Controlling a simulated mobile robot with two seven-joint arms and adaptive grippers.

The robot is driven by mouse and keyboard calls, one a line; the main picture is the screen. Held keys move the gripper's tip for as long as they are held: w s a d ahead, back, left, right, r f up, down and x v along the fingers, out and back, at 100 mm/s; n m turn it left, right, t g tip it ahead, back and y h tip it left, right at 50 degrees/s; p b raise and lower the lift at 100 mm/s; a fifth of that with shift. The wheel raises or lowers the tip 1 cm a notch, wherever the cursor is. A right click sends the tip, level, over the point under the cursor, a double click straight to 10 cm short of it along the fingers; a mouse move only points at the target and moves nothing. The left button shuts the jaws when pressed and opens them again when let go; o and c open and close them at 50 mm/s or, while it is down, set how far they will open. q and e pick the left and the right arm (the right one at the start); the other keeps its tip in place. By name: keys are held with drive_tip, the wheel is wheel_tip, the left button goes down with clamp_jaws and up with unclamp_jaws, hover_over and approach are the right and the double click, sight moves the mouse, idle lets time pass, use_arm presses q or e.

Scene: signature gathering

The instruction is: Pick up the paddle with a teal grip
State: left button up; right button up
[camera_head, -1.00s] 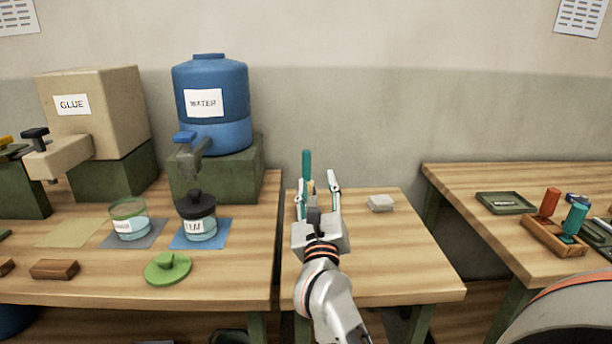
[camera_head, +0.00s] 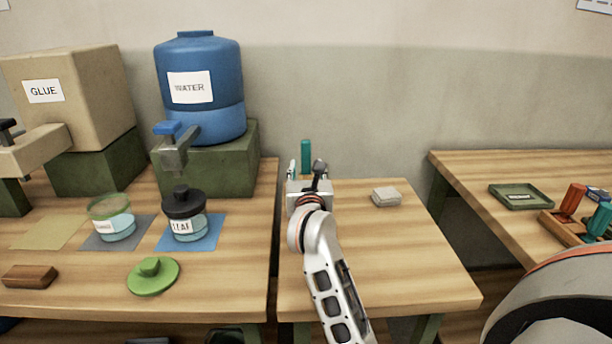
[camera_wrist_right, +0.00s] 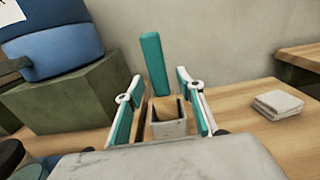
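The teal grip (camera_head: 306,156) of the paddle stands upright behind my right gripper (camera_head: 306,176) in the head view. The right wrist view shows the teal grip (camera_wrist_right: 154,62) rising from behind a small open-topped wooden box (camera_wrist_right: 168,124). My right gripper (camera_wrist_right: 160,78) is open, with one finger on each side of the box and the grip beyond, between the fingertips. I see no finger closed on the grip. The paddle's lower part is hidden. My left gripper is out of view.
A pale stacked block (camera_head: 386,197) lies to the right on the small table (camera_head: 400,250). The blue water barrel (camera_head: 200,75) on its green stand (camera_head: 225,165) is close on the left. The right table holds a green tray (camera_head: 520,196) and red and teal handles.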

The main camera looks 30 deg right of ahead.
drive_tip(key=shift+x, duration=1.05)
clamp_jaws()
